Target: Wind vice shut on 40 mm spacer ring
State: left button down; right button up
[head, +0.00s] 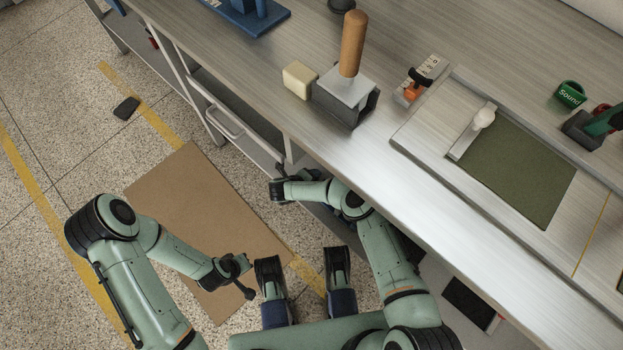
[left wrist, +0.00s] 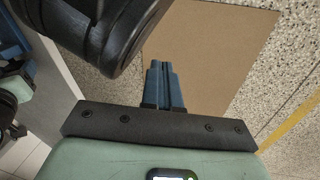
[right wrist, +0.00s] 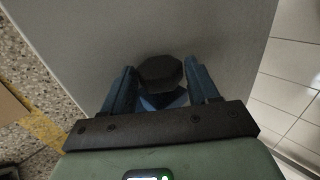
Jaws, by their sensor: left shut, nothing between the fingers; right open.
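A blue metal fixture with a flat base (head: 262,18) stands on the bench at the top edge of the head view, partly cut off; I cannot tell whether it is the vice. I cannot make out the spacer ring. My right gripper (head: 277,190) is low at the bench's front edge in the head view. Its fingers are open in the right wrist view, with a dark many-sided piece (right wrist: 160,73) between them; contact is unclear. My left gripper (head: 240,272) is over the floor, shut and empty; its blue fingers (left wrist: 163,85) lie together in the left wrist view.
On the bench (head: 440,190) stand a wooden-handled tool in a grey holder (head: 345,95), a cream block (head: 299,80), a small orange-and-black item (head: 412,88), a green mat (head: 520,170) and a green cup-like item (head: 569,94). A brown board (head: 190,210) lies on the floor.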

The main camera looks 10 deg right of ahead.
jog(key=c, duration=0.7)
jog(key=shift+s+a+f+t+h, duration=0.1)
jog(key=shift+a+f+t+h, duration=0.1)
jog(key=shift+t+h, duration=0.25)
jog(key=shift+c, duration=0.2)
jog(key=shift+f+t+h+b, duration=0.15)
jog(key=shift+t+h+b, duration=0.7)
jog(key=shift+h+b, duration=0.4)
pick_arm(q)
jog(key=shift+g, duration=0.9)
jog(key=s+f, duration=0.2)
jog(key=s, duration=0.1)
jog(key=s+f, duration=0.1)
jog(key=shift+s+a+f, duration=0.3)
jog(key=shift+s+a, duration=0.05)
pick_arm(e)
jog(key=o, duration=0.7)
jog(key=shift+o, duration=0.2)
pick_arm(q)
jog(key=shift+r, duration=0.1)
pick_arm(e)
jog(key=shift+d, duration=0.1)
